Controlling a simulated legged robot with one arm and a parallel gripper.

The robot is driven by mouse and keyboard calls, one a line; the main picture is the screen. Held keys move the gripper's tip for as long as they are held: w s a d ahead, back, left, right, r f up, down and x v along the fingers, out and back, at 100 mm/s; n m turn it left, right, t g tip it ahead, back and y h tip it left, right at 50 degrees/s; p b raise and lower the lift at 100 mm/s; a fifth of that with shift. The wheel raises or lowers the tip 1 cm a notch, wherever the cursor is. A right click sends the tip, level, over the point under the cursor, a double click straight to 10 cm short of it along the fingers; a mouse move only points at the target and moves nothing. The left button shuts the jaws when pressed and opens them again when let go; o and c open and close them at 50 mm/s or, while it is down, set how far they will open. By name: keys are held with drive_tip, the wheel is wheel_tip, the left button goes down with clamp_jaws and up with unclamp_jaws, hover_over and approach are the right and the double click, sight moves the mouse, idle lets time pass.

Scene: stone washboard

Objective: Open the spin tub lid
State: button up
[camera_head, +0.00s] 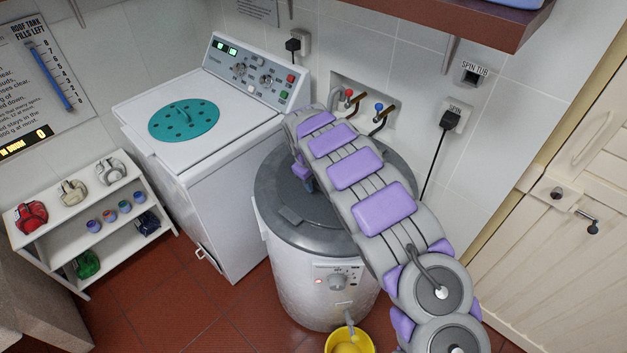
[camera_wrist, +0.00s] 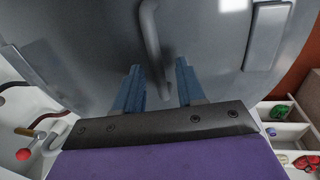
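The spin tub (camera_head: 300,275) is a round white drum with a dark grey lid (camera_head: 325,235), which lies flat on top in the head view. In the wrist view the lid (camera_wrist: 75,45) fills most of the picture, and its curved grey bar handle (camera_wrist: 151,35) runs down towards my gripper. My gripper (camera_wrist: 159,75) is open, its two blue fingers apart. The handle's lower end lies between the fingers, with a gap visible on each side. In the head view my arm covers the lid's right part, and the handle and most of the gripper are hidden.
A white washer (camera_head: 225,170) with a teal disc (camera_head: 184,120) stands left of the tub. Taps (camera_head: 379,110) and a plug (camera_head: 450,120) are on the wall behind. A yellow bucket (camera_head: 349,341) stands in front. A low shelf (camera_head: 100,215) is at left.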

drive_tip(key=shift+d, duration=0.1)
clamp_jaws()
idle(0.4)
